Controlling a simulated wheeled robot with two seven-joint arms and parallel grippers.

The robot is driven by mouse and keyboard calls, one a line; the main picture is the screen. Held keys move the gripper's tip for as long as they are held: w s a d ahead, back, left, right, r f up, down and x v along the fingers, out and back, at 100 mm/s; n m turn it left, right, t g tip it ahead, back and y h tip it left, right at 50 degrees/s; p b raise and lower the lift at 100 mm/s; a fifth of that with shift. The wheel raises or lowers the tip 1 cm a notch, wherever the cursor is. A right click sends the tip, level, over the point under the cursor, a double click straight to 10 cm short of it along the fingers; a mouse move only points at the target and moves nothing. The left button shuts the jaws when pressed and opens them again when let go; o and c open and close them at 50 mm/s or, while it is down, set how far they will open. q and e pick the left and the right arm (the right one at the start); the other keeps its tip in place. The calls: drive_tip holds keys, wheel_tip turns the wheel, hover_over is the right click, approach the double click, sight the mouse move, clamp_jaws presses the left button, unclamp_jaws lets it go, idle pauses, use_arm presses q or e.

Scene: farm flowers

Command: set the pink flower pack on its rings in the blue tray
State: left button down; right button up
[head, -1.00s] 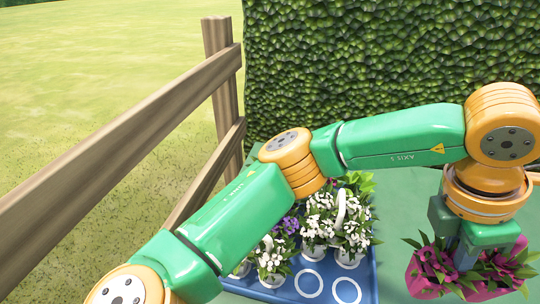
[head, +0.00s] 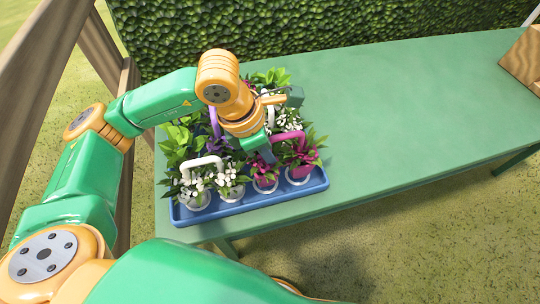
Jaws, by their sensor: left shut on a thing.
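The pink flower pack (head: 298,172) is at the front right of the blue tray (head: 250,206), with its two magenta pots side by side in the front row. Its pink handle arches above the flowers. My left gripper (head: 268,153) is over the pack and shut on it; leaves and the wrist partly hide the grip. Pale ring edges show around the bottoms of the pots. Whether the pots fully touch the tray is hard to tell. My right gripper is not in view.
A white-flower pack (head: 208,182) stands to the left in the front row. Purple, white and green plants fill the tray behind. The green table (head: 410,110) is clear to the right, with a wooden crate (head: 523,62) at its far right end. A hedge stands behind.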

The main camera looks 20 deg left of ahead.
use_arm(q)
drive_tip(key=shift+f, duration=0.95)
drive_tip(key=c, duration=0.9)
unclamp_jaws()
drive_tip(key=shift+o, duration=0.2)
drive_tip(key=shift+r, duration=0.45)
drive_tip(key=v, duration=1.1)
drive_tip(key=shift+s+r+p, duration=0.15)
drive_tip(key=shift+p, duration=0.25)
drive_tip(key=shift+a, duration=0.1)
